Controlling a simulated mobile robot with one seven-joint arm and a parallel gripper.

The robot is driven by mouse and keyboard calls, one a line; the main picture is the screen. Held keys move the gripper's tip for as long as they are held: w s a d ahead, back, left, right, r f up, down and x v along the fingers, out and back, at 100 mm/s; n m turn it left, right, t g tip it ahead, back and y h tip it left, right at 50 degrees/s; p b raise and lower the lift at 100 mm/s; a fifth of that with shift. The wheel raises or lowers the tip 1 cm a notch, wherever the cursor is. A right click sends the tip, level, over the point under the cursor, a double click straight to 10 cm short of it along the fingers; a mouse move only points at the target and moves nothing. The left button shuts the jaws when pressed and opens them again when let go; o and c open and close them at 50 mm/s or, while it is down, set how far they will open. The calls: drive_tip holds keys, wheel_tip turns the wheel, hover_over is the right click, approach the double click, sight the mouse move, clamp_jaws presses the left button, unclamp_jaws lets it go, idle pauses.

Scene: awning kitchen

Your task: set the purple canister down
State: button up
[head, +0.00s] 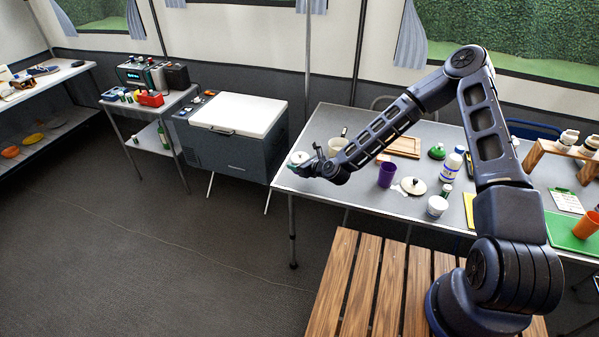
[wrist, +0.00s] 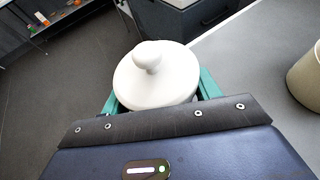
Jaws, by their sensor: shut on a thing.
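My gripper (head: 299,163) is at the left edge of the grey table (head: 345,205). Its green fingers are shut on a round white-lidded canister (wrist: 157,78), one finger on each side. The lid has a knob and faces the wrist camera. The lid also shows as a small white patch in the head view (head: 298,157). The canister's body is hidden, so I cannot see its colour or whether it touches the table. A purple cup (head: 387,174) stands apart on the table, to the right of my gripper.
A cream pot (head: 337,146) stands close to the right of my gripper; it also shows in the wrist view (wrist: 306,78). A loose pale lid (head: 413,186), a white jar (head: 437,205) and bottles stand farther right. A cooler (head: 232,135) is beyond the table's left edge.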

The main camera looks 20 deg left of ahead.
drive_tip(key=shift+f, duration=2.25)
drive_tip(key=shift+f, duration=0.15)
drive_tip(key=o, duration=1)
drive_tip(key=shift+s+d+r, duration=0.1)
drive_tip(key=shift+d+r, duration=0.1)
drive_tip(key=shift+d, duration=0.05)
drive_tip(key=v, duration=1.1)
drive_tip(key=shift+s+d+r, duration=0.1)
drive_tip(key=shift+d+r, duration=0.05)
drive_tip(key=shift+d, duration=0.05)
